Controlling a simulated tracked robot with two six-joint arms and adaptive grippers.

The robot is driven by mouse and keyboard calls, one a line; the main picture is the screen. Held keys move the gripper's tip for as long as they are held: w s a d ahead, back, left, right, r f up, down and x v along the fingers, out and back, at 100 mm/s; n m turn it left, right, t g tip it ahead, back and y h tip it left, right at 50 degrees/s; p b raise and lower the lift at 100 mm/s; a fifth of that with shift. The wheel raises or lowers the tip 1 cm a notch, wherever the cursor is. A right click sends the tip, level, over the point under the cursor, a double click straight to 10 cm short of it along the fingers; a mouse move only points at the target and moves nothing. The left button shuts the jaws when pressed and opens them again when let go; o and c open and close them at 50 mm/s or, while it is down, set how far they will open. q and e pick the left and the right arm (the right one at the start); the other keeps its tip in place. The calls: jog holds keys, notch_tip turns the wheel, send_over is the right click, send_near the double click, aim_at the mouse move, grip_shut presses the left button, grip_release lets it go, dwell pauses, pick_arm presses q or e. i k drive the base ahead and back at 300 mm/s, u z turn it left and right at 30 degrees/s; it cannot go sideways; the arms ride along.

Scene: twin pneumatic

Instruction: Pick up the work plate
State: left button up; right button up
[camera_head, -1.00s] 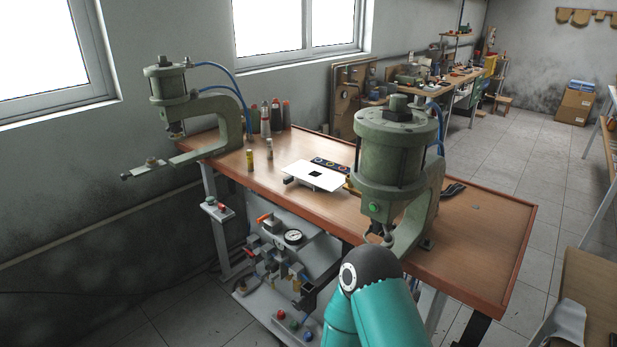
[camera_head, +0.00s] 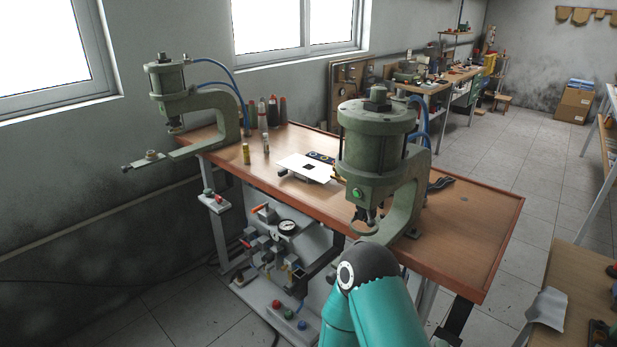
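Neither of my grippers is in view. Only a teal and dark grey link of my own arm shows at the bottom, in front of the right press and well apart from the plate.
A green press (camera_head: 378,146) stands right of the plate, another (camera_head: 233,112) at the bench's left end. Small cylinders (camera_head: 246,154) and several bottles (camera_head: 272,112) stand between. A panel with a gauge (camera_head: 287,227) sits below the bench edge. The bench's right end is mostly clear.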

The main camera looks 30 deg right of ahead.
aim_at(319, 172)
jog(key=u, duration=0.15)
jog(key=k, duration=0.3)
jog(key=z, duration=1.65)
jog(key=i, duration=0.1)
jog(key=u, duration=3.15)
jog(key=i, duration=1.65)
jog(key=u, duration=0.9)
jog(key=i, duration=0.2)
jog(key=z, duration=3.75)
jog(key=i, duration=0.45)
jog(key=z, duration=0.7)
